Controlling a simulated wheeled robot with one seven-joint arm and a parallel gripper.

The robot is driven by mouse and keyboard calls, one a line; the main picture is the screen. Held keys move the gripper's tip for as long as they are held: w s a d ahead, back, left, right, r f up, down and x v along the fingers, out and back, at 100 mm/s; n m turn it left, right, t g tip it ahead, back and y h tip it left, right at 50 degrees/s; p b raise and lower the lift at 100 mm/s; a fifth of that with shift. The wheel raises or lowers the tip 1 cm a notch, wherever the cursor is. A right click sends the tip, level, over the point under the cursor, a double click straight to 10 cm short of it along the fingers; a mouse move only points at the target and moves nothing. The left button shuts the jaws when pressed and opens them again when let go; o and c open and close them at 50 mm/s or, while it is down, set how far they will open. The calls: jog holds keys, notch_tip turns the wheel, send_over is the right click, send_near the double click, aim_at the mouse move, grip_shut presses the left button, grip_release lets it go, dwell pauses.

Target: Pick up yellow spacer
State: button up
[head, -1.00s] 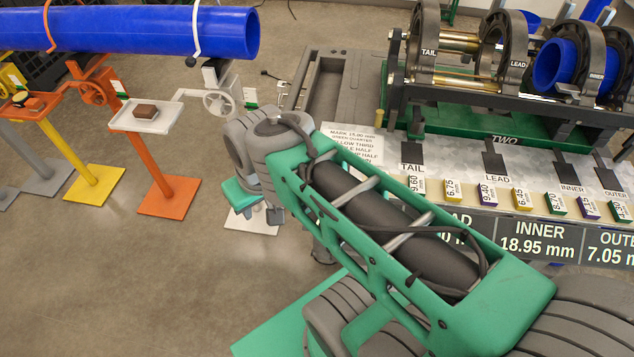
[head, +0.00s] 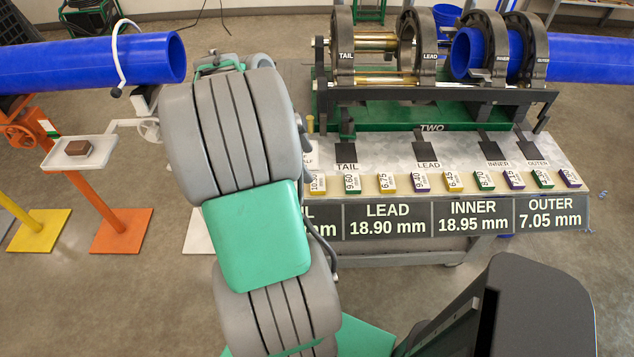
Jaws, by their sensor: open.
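Several small labelled blocks stand in a row along the front ledge of the cart. Three are yellow: one labelled 6.75 (head: 389,182), one labelled 6.45 (head: 454,181), and one at the left end (head: 318,187), partly beside my arm, its label hard to read. Green and purple blocks stand between them, such as the green 9.60 block (head: 352,184) and the purple 9.40 block (head: 421,182). My arm rises left of the row, in front of the cart's left end. My gripper is not visible; the arm's own links hide that area.
The cart's metal top (head: 380,155) carries dark tabs marked TAIL, LEAD, INNER and OUTER. Behind it stands the clamp frame (head: 425,95) with a blue pipe (head: 590,58). At left, another blue pipe (head: 90,62) rests above stands, near a white tray (head: 62,160) with a brown block (head: 78,147).

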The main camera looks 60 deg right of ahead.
aim_at(318, 182)
jog(key=x, duration=0.7)
jog(key=shift+a+f+p, duration=0.15)
jog(key=shift+a+p, duration=0.2)
jog(key=shift+w, duration=0.1)
jog(key=c, duration=1.5)
jog(key=shift+o, duration=0.2)
